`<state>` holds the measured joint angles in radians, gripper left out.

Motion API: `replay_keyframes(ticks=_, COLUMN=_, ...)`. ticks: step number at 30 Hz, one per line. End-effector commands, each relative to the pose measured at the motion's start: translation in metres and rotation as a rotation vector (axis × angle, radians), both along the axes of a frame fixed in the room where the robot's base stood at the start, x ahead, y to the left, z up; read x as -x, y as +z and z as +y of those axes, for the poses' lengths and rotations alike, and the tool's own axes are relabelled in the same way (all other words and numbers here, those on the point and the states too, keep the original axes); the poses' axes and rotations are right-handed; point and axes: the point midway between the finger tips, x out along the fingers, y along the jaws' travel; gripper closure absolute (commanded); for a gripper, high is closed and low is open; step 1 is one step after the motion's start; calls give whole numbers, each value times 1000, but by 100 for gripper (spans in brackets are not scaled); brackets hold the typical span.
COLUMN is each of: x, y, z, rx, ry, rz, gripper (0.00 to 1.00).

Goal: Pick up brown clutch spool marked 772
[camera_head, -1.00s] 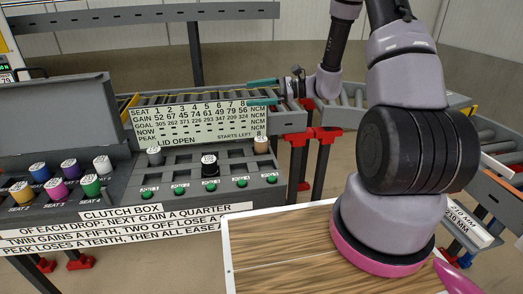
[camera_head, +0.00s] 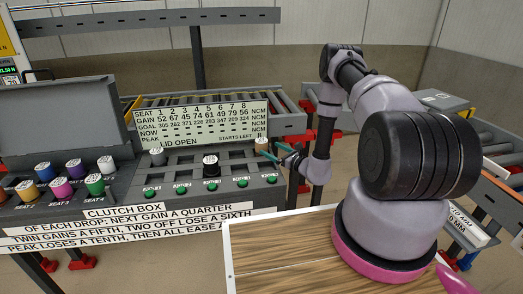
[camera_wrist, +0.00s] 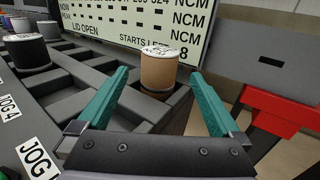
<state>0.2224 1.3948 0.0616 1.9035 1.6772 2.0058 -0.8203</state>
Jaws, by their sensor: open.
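The brown clutch spool (camera_wrist: 158,72) stands upright in a slot at the right end of the clutch box, its white top label too small to read surely. It also shows in the head view (camera_head: 261,145), partly behind the teal fingers. My gripper (camera_head: 270,151) is open, its two teal fingers pointing at the spool. In the wrist view, one finger is left and the other right of the spool, with gaps on both sides. The fingers look nearer to the camera than the spool, and I see no contact.
A black spool (camera_head: 211,166) and a grey spool (camera_head: 157,156) stand in other slots of the clutch box (camera_head: 190,160). Several coloured spools stand at the left. The display panel (camera_head: 203,122) rises just behind the brown spool. A red bracket (camera_wrist: 284,120) is at the right.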

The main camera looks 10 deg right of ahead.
Motion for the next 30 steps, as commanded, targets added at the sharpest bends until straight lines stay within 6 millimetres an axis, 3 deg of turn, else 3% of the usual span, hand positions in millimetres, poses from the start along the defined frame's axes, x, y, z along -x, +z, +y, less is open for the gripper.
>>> replay_keyframes(ticks=16, x=-51, y=8, z=35, rx=1, ry=2, rz=-2, gripper=0)
replay_keyframes(ticks=25, x=-55, y=8, z=37, rx=-1, ry=1, rz=1, gripper=0)
replay_keyframes(ticks=30, x=-55, y=8, z=37, rx=-1, ry=1, rz=1, gripper=65)
